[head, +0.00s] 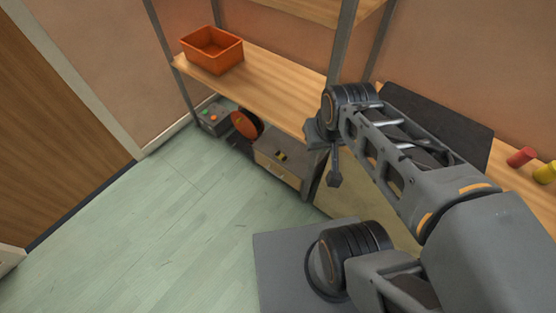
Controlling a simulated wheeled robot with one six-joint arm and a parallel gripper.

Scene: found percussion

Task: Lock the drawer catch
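A small drawer unit (277,171) with a light wood front and grey top stands on the floor level under the wooden shelf. A small dark and yellow piece, perhaps the drawer catch (281,156), shows on it; its position is too small to tell. My gripper (335,180) hangs down at the end of my arm, right of the drawer unit in the picture and apart from it as seen here. Its fingers are too small and dark to tell whether they are open or shut. I see nothing clearly held.
A shelf (262,88) above the drawer unit carries an orange bin (207,57). A shelf post (313,174) stands just right of the unit. Left of it are an orange disc (246,124) and a grey box with buttons (213,120). The green floor (150,225) at left is clear.

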